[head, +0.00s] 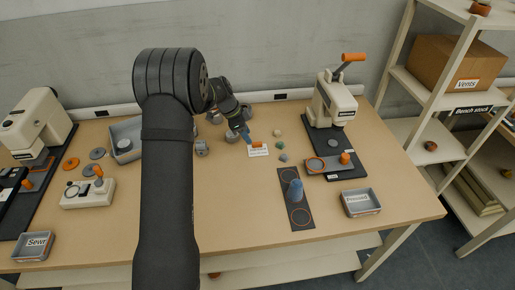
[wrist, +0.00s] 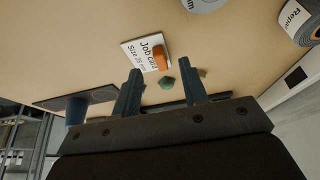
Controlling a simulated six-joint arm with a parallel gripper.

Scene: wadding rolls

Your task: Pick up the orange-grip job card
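The job card (head: 258,152) is a small white card lying on the wooden table, with an orange grip (head: 257,144) standing at its back edge. In the wrist view the card (wrist: 140,46) reads "Job card" and its orange grip (wrist: 160,58) lies just beyond my fingertips. My gripper (head: 247,134) is above the table, just behind and slightly left of the card in the head view. In the wrist view its two dark blue fingers (wrist: 162,76) are spread wide, with nothing held between them. Whether the fingers reach the grip's height cannot be told.
Several small wadding pieces (head: 280,145) lie right of the card. A blue cylinder (head: 295,190) stands on a dark strip mat (head: 301,220). A hand press (head: 332,103) stands behind right, a labelled tray (head: 360,203) front right. Grey rolls (head: 215,117) stand behind my gripper.

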